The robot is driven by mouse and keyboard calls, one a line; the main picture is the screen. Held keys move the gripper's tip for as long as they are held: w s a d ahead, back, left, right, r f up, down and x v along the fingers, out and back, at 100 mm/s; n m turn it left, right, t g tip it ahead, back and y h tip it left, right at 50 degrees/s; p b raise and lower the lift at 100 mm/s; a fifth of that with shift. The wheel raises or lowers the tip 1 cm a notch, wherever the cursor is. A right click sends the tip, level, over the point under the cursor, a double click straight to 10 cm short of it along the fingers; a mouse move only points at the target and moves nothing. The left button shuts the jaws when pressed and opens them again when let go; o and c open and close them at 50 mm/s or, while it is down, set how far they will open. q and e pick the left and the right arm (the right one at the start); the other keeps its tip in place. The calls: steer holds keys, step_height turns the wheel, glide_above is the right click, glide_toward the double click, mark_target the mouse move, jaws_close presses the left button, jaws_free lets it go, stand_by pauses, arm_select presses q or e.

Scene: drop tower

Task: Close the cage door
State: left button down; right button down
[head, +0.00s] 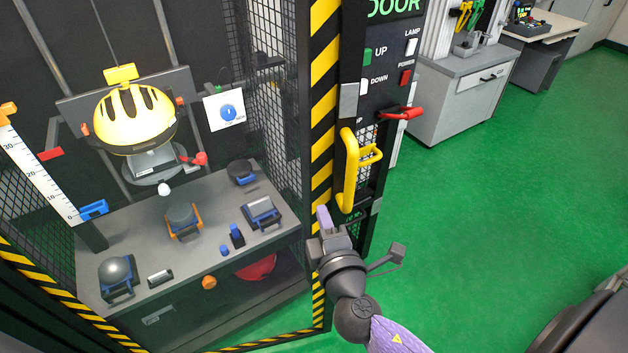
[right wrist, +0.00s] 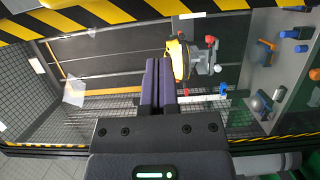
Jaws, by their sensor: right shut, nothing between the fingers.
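The cage's front opening is framed by yellow-and-black striped posts (head: 322,85), and I see inside without mesh across it. A narrow black mesh part with a yellow handle (head: 348,175) stands just right of the striped post. I take it for the cage door; its exact angle is hard to tell. My right gripper (head: 323,217) has purple fingers, shut and empty, just below and left of the handle, apart from it as far as I can see. In the right wrist view its fingers (right wrist: 158,85) point toward the cage interior. My left gripper is not in view.
Inside, a yellow helmet (head: 130,120) hangs above a grey table (head: 75,255) bearing several fixtures. A red lever (head: 400,114) juts out right of the handle, below the control buttons. A grey cabinet (head: 455,110) stands farther right. Green floor (head: 500,200) is clear there.

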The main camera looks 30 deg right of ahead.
mark_target(310, 179)
steer(key=x, duration=0.7)
steer(key=shift+w, duration=0.15)
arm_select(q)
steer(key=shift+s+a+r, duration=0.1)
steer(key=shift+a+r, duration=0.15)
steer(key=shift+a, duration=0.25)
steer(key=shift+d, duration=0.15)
